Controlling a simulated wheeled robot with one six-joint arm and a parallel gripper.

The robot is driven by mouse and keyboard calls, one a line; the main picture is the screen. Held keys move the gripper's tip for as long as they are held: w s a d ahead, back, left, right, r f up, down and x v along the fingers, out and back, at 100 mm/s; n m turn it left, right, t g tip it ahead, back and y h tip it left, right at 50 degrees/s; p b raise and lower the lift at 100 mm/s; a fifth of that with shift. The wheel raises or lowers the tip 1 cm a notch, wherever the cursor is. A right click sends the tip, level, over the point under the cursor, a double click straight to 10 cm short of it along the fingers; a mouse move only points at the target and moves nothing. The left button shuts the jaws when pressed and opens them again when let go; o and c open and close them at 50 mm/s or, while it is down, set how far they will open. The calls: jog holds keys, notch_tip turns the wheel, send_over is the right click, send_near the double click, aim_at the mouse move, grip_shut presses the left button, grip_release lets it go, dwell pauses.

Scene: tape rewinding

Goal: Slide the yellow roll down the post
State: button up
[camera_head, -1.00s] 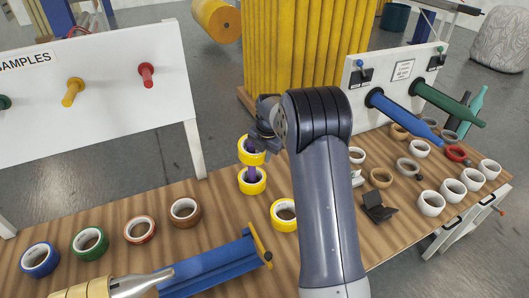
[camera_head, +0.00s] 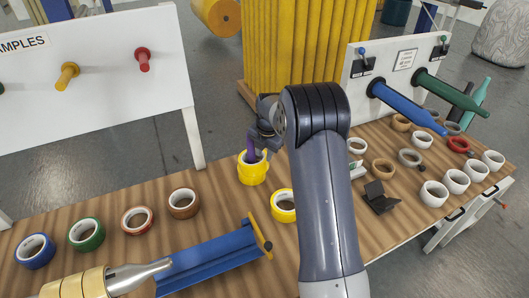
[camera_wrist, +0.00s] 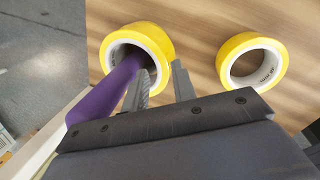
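The yellow roll (camera_head: 251,160) is around the purple post (camera_wrist: 104,95) and sits low on it, directly above a second yellow roll (camera_head: 252,178). I see no clear gap between the two. The post's upper part also shows in the head view (camera_head: 252,140). My gripper (camera_wrist: 161,75) has one finger inside the roll's hole and one outside, with the roll's wall (camera_wrist: 160,62) between them. It appears shut on that wall. In the head view my arm and gripper are right of the post, and the fingertips are hard to make out.
Another yellow roll (camera_head: 284,204) lies just right of the post. A blue trough (camera_head: 210,262) is in front. Blue (camera_head: 35,250), green, red and brown rolls line the left. White rolls (camera_head: 434,194) and a black holder (camera_head: 378,197) are on the right. A white panel (camera_head: 100,80) stands at back left.

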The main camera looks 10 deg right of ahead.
jog(key=o, duration=0.3)
notch_tip(320, 180, up, 11)
jog(key=s+b, duration=0.1)
jog(key=s, duration=0.1)
jog(key=shift+d+f, duration=0.15)
jog(key=shift+f, duration=0.05)
dwell(1.9)
